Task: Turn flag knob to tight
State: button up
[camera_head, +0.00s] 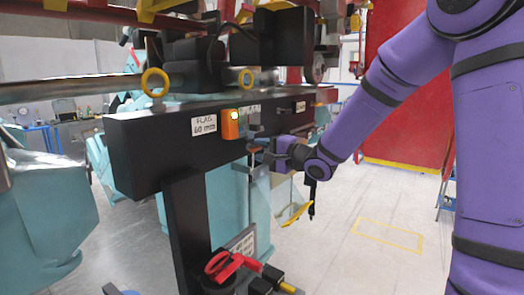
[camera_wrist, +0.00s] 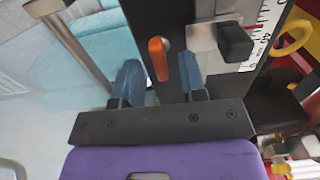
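A black beam (camera_head: 150,150) carries a white label (camera_head: 203,125) reading "FLAG 60 mm". Beside it is an orange block with a lit spot (camera_head: 230,124). My gripper (camera_head: 259,144) is at the beam's front face, right of and below that block. In the wrist view my gripper (camera_wrist: 159,70) is open, its two blue fingers apart. A narrow orange lever-like part (camera_wrist: 158,58) shows between them, with gaps on both sides. A black knob (camera_wrist: 235,42) sits on a metal plate right of the fingers. I cannot tell which part is the flag knob.
A numbered scale (camera_wrist: 262,35) runs beside the black knob. Yellow rings (camera_head: 155,82) stand on top of the beam. A red handle (camera_head: 222,265) sits low on the frame.

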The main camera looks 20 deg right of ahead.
jog(key=v, duration=1)
jog(key=shift+s+d, duration=0.2)
jog(key=shift+s, duration=0.05)
jog(key=s+d+r+n+g+h, duration=0.1)
jog(key=s+d+r+n+h, duration=0.1)
jog(key=s+h, duration=0.35)
jog(key=s+d+r+n+g+h, duration=0.2)
jog(key=s+n+h, duration=0.15)
jog(key=h, duration=0.35)
jog(key=s+a+f+n+g+y, duration=0.1)
jog(key=s+a+n+g, duration=0.1)
jog(key=s, duration=0.7)
jog(key=s+a+f+n+g+y, duration=0.1)
jog(key=s+a+n+g, duration=0.1)
jog(key=s, duration=0.8)
jog(key=shift+s+n+g, duration=0.3)
jog(key=shift+n+g, duration=0.45)
jog(key=shift+g, duration=0.45)
jog(key=shift+a, duration=0.1)
